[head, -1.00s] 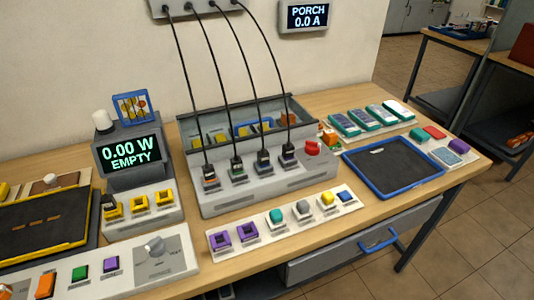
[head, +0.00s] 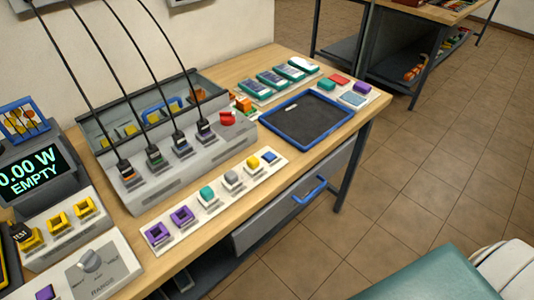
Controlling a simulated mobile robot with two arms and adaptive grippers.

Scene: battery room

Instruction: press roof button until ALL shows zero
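No button label in view can be read as roof, and no display reading ALL is in view. A white strip (head: 216,205) at the table's front holds two purple square pieces (head: 157,233), a teal button (head: 207,194), a grey one (head: 232,176), a yellow one (head: 253,163) and a blue one (head: 269,157). A pad (head: 375,93) at the far right holds teal, red, purple and pale blue pieces. A display (head: 30,174) at the left, cut by the edge, reads 0.00 W EMPTY. Neither gripper is in view.
A grey box (head: 205,156) with several plugged black cables and a red knob (head: 227,118) stands mid-table. A blue-rimmed tray (head: 353,112) lies right of it. A drawer with a blue handle (head: 310,191) is below. A green padded surface (head: 430,272) is at bottom right; tiled floor lies between.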

